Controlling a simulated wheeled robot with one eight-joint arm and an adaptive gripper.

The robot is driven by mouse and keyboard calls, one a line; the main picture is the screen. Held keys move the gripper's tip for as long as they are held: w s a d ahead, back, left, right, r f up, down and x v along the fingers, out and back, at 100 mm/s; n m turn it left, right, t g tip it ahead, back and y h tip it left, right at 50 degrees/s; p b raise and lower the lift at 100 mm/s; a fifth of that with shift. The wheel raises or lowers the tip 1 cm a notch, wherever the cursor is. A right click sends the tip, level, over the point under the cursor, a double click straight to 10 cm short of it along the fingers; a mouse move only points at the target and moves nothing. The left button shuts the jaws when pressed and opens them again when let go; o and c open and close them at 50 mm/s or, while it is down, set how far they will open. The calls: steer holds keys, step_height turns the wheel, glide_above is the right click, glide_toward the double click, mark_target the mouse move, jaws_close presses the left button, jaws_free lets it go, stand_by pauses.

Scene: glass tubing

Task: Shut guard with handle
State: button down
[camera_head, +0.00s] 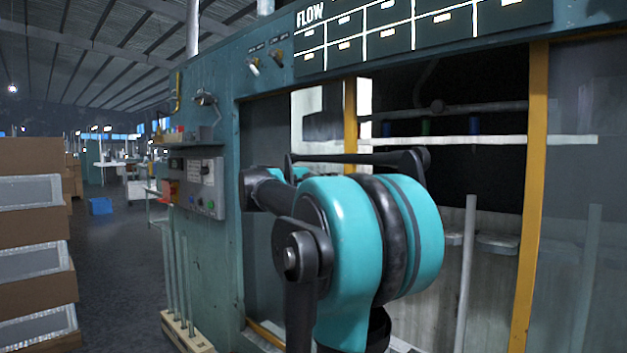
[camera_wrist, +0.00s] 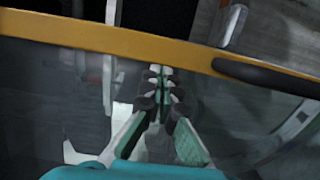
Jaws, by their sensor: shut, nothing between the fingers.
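The guard shows in the head view as dark glazed panels on the teal machine, with a yellow upright (camera_head: 351,125) left of the opening and another yellow upright (camera_head: 531,190) right of it. I cannot tell which one the wrist view shows. In the wrist view a yellow frame bar (camera_wrist: 130,40) crosses the upper part, with a black handle (camera_wrist: 265,75) on its right side. My gripper (camera_wrist: 162,75) is shut and empty, its fingertips close to the bar and left of the handle. Whether they touch the bar is unclear. My arm hides the gripper in the head view.
Between the uprights the machine is open, with a pale shelf rail (camera_head: 480,141) and a dark interior. A control box (camera_head: 197,187) juts out on the left. Glass tubes stand in a wooden rack (camera_head: 187,335) below it. Stacked boxes (camera_head: 35,240) stand far left.

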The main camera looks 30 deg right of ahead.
steer(key=s+d, duration=0.3)
steer(key=s, duration=0.7)
steer(key=s+d, duration=0.4)
steer(key=s, duration=0.5)
steer(key=shift+s, duration=0.4)
steer(key=shift+d, duration=0.1)
